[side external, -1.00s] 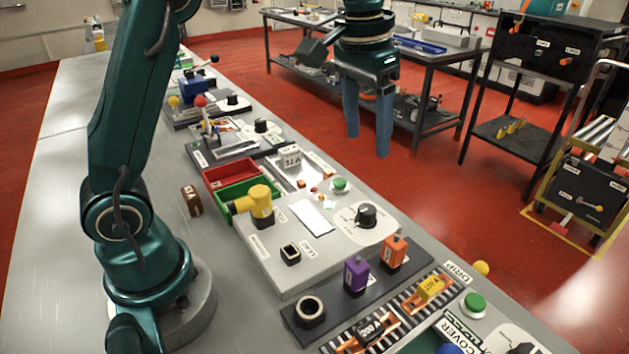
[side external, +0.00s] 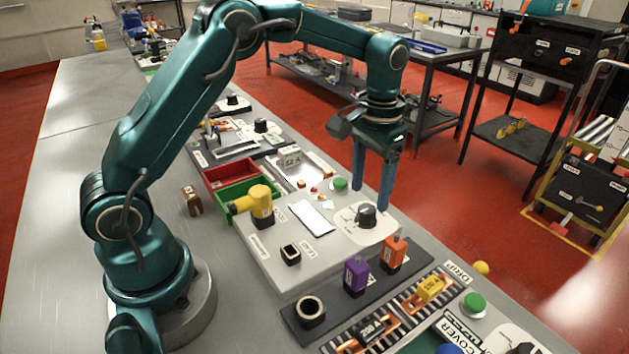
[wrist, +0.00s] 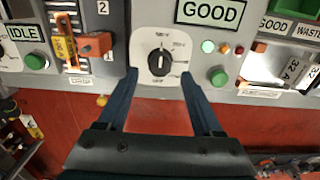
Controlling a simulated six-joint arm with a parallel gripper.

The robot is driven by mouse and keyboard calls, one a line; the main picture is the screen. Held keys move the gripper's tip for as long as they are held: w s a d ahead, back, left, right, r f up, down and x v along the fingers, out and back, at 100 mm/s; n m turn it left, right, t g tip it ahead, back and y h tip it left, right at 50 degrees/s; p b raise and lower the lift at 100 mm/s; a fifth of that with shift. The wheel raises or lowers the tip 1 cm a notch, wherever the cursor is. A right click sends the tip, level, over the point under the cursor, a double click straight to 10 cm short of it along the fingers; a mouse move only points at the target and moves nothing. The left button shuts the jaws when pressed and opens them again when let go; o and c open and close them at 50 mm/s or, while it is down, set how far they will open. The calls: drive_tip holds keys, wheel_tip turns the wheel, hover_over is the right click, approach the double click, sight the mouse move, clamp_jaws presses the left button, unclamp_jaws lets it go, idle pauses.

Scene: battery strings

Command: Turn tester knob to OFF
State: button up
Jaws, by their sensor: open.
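The tester knob (side external: 366,215) is a black dial on a white plate (side external: 349,232) at the right edge of the grey tester panel. In the wrist view the knob (wrist: 159,62) sits centred ahead of my fingers, its white pointer mark toward the top of the dial; the small labels around it are mostly too blurred to read. My gripper (side external: 371,208) is open, fingers pointing down, above and close to the knob. In the wrist view my gripper's two fingertips (wrist: 159,76) stand on either side of the knob, apart from it.
A green button (side external: 340,185) stands near the knob on the panel. A yellow tool (side external: 257,204) stands on the panel's left part. Purple (side external: 356,276) and orange (side external: 394,253) blocks stand in front. Red and green bins (side external: 240,202) lie behind left.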

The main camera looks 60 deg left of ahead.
sight(367, 208)
drive_tip(key=shift+f, duration=0.3)
drive_tip(key=shift+f, duration=1.7)
clamp_jaws()
drive_tip(key=m, duration=0.4)
drive_tip(key=shift+m, duration=0.9)
